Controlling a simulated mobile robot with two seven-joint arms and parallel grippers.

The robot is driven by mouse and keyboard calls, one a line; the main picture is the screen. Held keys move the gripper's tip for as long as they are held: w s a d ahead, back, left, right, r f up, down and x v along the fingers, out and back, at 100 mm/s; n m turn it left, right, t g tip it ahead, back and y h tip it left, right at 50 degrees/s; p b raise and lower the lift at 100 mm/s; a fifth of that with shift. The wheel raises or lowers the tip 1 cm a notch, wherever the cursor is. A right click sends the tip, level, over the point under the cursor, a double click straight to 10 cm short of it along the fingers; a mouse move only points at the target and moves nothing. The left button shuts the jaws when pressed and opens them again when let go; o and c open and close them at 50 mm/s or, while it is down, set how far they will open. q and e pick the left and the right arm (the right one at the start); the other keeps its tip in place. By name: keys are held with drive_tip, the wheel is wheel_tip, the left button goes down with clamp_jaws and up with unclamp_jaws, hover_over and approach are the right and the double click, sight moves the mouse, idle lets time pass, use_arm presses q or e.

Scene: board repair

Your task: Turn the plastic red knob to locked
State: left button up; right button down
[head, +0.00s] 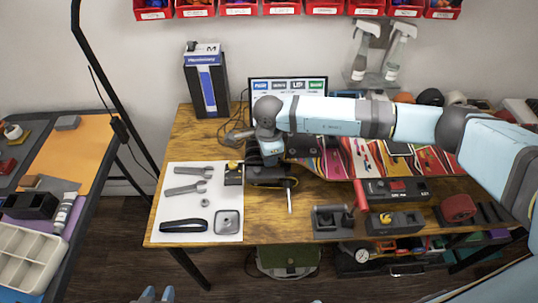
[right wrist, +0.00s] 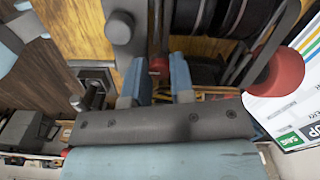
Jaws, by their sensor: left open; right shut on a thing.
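My right gripper (right wrist: 155,85) reaches in from the right over the back of the wooden table. In the right wrist view its two blue fingers are closed around a small red knob (right wrist: 158,65), which shows only partly between them. In the head view the right gripper (head: 268,158) hides this knob. The knob's lock position cannot be read. A larger round red part (right wrist: 275,78) on a dark stem shows to the right of the fingers.
A white mat (head: 175,229) with wrenches lies at the table's left. A blue and grey box (head: 207,85) and a screen (head: 289,88) stand behind. Dark devices (head: 333,221) line the front. A side table (head: 62,150) is at left.

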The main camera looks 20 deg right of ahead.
drive_tip(key=c, duration=1.3)
unclamp_jaws()
drive_tip(key=shift+o, duration=0.2)
drive_tip(key=shift+r, duration=0.1)
wheel_tip(320, 180, up, 14)
drive_tip(key=shift+b, duration=0.45)
drive_tip(key=shift+f, duration=0.2)
